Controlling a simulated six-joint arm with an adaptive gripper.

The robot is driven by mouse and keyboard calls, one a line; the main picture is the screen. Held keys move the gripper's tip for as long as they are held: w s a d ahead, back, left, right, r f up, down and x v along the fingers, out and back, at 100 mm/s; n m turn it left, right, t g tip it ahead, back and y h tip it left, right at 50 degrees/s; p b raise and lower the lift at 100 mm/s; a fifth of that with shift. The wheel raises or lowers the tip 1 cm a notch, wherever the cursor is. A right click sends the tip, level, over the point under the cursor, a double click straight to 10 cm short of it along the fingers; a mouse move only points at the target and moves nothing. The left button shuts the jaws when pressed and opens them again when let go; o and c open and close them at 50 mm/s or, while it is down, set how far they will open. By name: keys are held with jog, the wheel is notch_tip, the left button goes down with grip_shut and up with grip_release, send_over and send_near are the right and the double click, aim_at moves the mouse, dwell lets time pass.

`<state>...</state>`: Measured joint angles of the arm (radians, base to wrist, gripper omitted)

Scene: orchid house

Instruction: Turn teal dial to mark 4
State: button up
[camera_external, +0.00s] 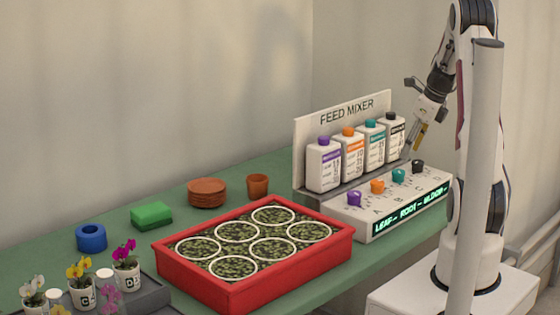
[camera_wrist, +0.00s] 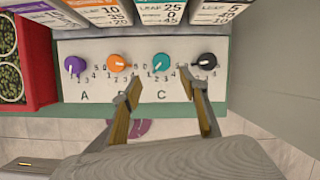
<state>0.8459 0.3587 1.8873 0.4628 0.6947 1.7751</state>
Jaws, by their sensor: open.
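The teal dial (camera_wrist: 162,61) is the third knob on the white feed mixer panel, above the letter C. Its pale pointer seems to face the lower left, near the low numbers; I cannot read the exact mark. In the external view the teal dial (camera_external: 398,175) sits on the sloped panel below the bottles. My gripper (camera_wrist: 160,76) is open and empty. Its fingertips lie to the left and right of the teal dial in the wrist view. In the external view my gripper (camera_external: 412,148) is above the panel, apart from the dial.
Neighbouring knobs are orange (camera_wrist: 118,62) on the left and black (camera_wrist: 206,62) on the right, with purple (camera_wrist: 75,66) at far left. Several bottles (camera_external: 352,152) stand on the shelf behind. A red tray (camera_external: 240,290) lies left of the mixer.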

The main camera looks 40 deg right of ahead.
jog(key=s+a+r+n, duration=0.2)
jog(key=s+a+n, duration=0.2)
jog(key=a+n, duration=0.3)
jog(key=s+a+r+n+g, duration=0.1)
jog(key=s+a+r+n, duration=0.1)
jog(key=s+a+n, duration=0.2)
jog(key=s+a+r+n+g, duration=0.1)
jog(key=s+a+r+n, duration=0.2)
jog(key=a+n, duration=0.7)
jog(key=shift+s+a+n, duration=0.4)
jog(key=shift+n, duration=1.8)
jog(key=shift+d, duration=0.1)
